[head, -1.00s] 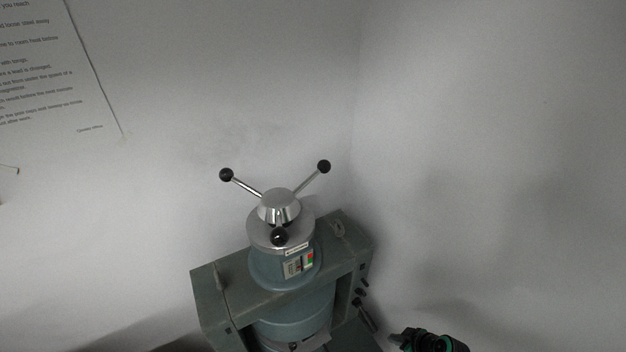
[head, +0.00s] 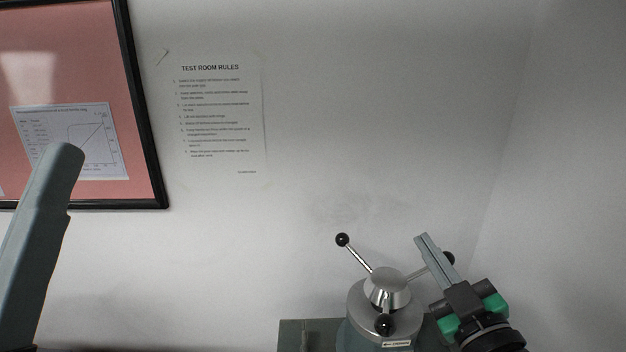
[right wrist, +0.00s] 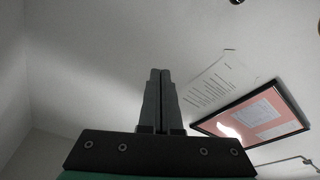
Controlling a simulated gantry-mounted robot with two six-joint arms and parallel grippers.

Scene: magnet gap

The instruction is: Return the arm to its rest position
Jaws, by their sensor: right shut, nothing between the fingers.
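My right gripper (head: 423,238) is at the lower right of the head view, pointing up, with its two grey fingers together. It overlaps one spoke of the three-armed handle (head: 388,283) on the magnet machine (head: 290,335); I cannot tell whether they touch. In the right wrist view the fingers of the right gripper (right wrist: 160,72) are shut with nothing between them, against bare wall. My left gripper is not in view.
A grey bar-like part (head: 40,235) rises at the left of the head view; I cannot tell what it belongs to. A rules sheet (head: 215,120) and a framed pink board (head: 75,60) hang on the wall. A room corner is at the right.

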